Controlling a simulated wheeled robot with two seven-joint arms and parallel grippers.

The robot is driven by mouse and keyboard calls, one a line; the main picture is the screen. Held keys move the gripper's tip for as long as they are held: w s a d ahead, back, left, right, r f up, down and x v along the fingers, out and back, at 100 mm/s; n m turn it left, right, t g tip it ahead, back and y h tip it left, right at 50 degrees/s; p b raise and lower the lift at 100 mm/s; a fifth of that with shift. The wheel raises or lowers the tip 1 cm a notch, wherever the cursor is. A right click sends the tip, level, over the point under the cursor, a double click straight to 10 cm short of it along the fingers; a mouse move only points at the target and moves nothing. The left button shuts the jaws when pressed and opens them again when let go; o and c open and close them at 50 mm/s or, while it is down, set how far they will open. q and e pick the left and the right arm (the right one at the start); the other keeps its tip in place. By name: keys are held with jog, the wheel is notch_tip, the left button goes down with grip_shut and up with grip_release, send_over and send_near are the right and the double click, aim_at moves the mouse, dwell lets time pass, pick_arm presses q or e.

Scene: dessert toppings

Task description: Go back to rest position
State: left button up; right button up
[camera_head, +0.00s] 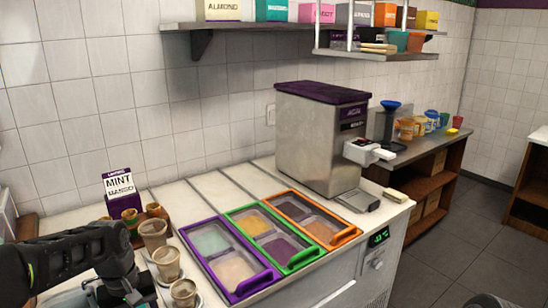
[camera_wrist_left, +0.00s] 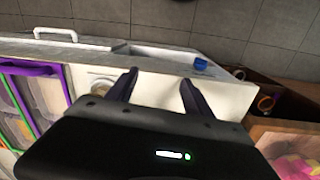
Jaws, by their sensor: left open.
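My left arm comes in from the lower left in the head view, beside the paper cups (camera_head: 167,268). Its fingertips are not clear there. In the left wrist view my left gripper (camera_wrist_left: 158,85) is open, its two dark fingers apart with nothing held between them. White counter surface shows beyond and between the fingers. My right gripper cannot be made out; only a small dark shape shows at the bottom right edge of the head view.
Purple, green and orange framed topping bins (camera_head: 262,235) sit in the counter. A steel machine (camera_head: 318,135) stands behind them. A mint mango sign (camera_head: 120,185) stands near my left arm. Shelves (camera_head: 250,28) hang on the wall. Floor (camera_head: 440,250) at the right is clear.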

pick_arm(q)
jog(key=s+d+f+m+h, duration=0.1)
jog(key=s+d+f+m, duration=0.1)
jog(key=d+f, duration=0.75)
jog(key=s+d+f+m+h, duration=0.1)
jog(key=s+d+f+m, duration=0.15)
jog(key=d+f, duration=0.7)
jog(key=s+d+f, duration=0.3)
jog(key=s+f, duration=0.3)
jog(key=s, duration=0.1)
jog(key=s+d+f+h, duration=0.1)
jog(key=s+d+f, duration=0.3)
jog(key=s+f, duration=0.3)
jog(key=shift+s+h, duration=0.3)
jog(key=shift+a+m, duration=0.1)
jog(key=shift+m, duration=0.15)
